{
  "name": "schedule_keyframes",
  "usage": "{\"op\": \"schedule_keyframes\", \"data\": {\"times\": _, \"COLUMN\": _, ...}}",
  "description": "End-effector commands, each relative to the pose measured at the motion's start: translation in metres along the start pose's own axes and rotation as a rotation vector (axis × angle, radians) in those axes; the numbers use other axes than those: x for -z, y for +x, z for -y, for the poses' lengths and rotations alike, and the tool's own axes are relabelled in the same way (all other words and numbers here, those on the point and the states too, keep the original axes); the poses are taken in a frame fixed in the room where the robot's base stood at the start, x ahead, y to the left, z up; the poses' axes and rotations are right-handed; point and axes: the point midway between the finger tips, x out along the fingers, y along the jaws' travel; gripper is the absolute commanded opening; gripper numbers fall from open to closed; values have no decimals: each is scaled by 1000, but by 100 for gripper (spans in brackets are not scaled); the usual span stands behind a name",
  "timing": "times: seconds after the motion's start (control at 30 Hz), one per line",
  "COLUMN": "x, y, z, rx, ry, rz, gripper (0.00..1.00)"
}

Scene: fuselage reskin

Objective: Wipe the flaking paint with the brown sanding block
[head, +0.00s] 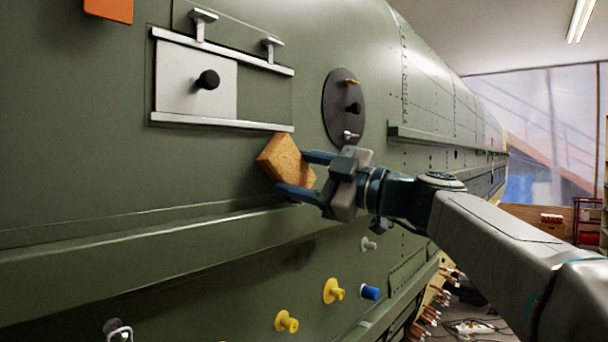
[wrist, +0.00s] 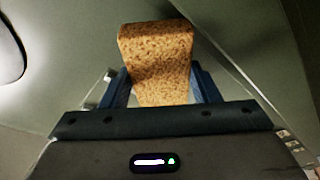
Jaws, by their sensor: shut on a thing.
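The brown sanding block (head: 281,160) is a speckled tan block held at the green fuselage skin, just below the lower silver rail. My gripper (head: 305,174) is shut on it, with a blue finger on each side. In the wrist view the block (wrist: 157,55) stands out between the two blue fingers of my gripper (wrist: 160,85). It is tilted in the head view. It is close to the skin; I cannot tell whether it touches. I cannot make out flaking paint for sure; a dark smudge (head: 298,254) shows on the lower skin.
A silver sliding panel (head: 180,75) with a black knob sits between rails at upper left. A dark oval plate (head: 335,105) with knobs is above my gripper. Yellow knobs (head: 334,291) and a blue one (head: 370,292) stick out below. A ledge (head: 150,240) runs along the skin.

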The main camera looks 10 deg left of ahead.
Motion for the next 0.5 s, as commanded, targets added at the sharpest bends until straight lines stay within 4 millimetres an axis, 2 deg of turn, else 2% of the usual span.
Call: {"op": "schedule_keyframes", "data": {"times": 0.5, "x": -4, "y": 11, "z": 1, "rx": 1, "ry": 1, "rz": 2, "gripper": 19}}
